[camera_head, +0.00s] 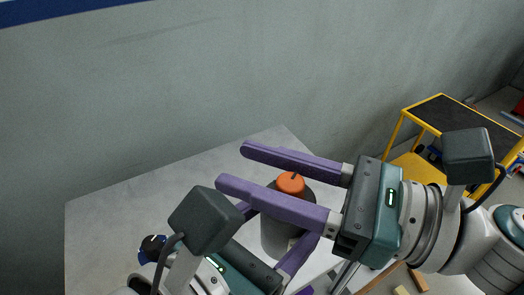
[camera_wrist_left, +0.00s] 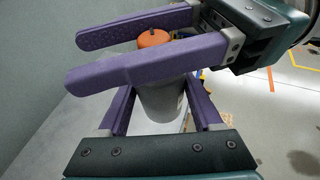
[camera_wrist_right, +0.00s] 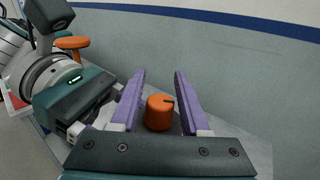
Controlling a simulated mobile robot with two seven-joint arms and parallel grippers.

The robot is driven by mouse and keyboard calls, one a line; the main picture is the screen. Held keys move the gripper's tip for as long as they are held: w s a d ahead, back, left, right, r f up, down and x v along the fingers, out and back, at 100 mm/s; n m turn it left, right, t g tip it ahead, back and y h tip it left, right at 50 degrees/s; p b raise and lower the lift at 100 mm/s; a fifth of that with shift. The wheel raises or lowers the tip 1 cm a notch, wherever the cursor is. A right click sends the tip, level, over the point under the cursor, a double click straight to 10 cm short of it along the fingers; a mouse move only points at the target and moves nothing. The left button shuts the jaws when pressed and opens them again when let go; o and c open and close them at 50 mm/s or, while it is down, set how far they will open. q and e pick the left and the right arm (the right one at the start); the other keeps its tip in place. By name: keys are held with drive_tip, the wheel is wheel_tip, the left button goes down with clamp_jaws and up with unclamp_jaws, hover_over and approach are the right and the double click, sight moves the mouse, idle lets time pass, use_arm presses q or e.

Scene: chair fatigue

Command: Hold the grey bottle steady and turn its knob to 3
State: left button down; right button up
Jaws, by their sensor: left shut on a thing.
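The grey bottle (camera_head: 275,238) stands upright on a pale grey table, partly hidden by my arms; it also shows in the left wrist view (camera_wrist_left: 161,103). Its orange knob (camera_head: 290,184) is on top, with a dark pointer mark toward the right in the right wrist view (camera_wrist_right: 159,114). No numbers are readable. My left gripper (camera_head: 277,222) is shut on the bottle's body, a finger on each side. My right gripper (camera_head: 232,166) is open, its purple fingers on both sides of the knob, with a small gap visible on each side in the right wrist view.
A yellow cart with a dark top (camera_head: 440,110) stands at the right. An orange round-topped object (camera_wrist_right: 72,43) shows in the right wrist view.

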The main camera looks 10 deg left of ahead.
drive_tip(key=v, duration=1.2)
use_arm(q)
unclamp_jaws()
